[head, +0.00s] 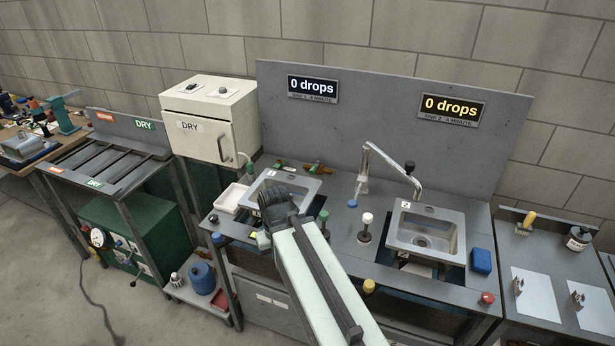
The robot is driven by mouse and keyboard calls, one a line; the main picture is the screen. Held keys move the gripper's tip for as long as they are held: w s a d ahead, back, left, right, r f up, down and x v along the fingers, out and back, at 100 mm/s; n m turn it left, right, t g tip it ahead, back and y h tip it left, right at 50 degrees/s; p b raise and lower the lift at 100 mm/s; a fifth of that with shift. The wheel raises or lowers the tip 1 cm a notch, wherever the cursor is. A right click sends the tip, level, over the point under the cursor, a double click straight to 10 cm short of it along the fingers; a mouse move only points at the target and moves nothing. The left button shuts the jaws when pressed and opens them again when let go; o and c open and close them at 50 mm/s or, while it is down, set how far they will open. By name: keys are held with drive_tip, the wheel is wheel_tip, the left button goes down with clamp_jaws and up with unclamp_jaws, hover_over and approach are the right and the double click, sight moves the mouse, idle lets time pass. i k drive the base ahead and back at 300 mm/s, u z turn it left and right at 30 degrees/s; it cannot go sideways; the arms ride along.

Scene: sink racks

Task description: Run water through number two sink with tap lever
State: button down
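Sink two (399,225), a grey steel basin marked 2, is set in the right part of the bench. Its drain shows and I see no water in it. A bent chrome tap pipe (388,160) arches at its back left. A small black knob (409,166) stands by the pipe's right end; I cannot tell if it is the tap lever. The sign above sink two (452,107) reads 0 drops. My gripper (273,202), dark, is over sink one (298,184) at the left, well apart from sink two. Its fingers are not clear enough to tell open from shut.
A white lever-like post (366,227) and a green-topped post (323,217) stand between the sinks. A blue block (481,261) sits right of sink two. Yellow (369,286) and red knobs (487,298) line the front edge. A white DRY cabinet (205,120) stands left.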

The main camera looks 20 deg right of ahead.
sight(352, 204)
drive_tip(key=u, duration=0.4)
drive_tip(key=i, duration=1)
drive_tip(key=u, duration=0.35)
drive_tip(key=k, duration=0.65)
drive_tip(key=z, duration=0.3)
drive_tip(key=k, duration=0.15)
drive_tip(key=u, duration=0.45)
drive_tip(key=i, duration=0.8)
drive_tip(key=z, duration=0.05)
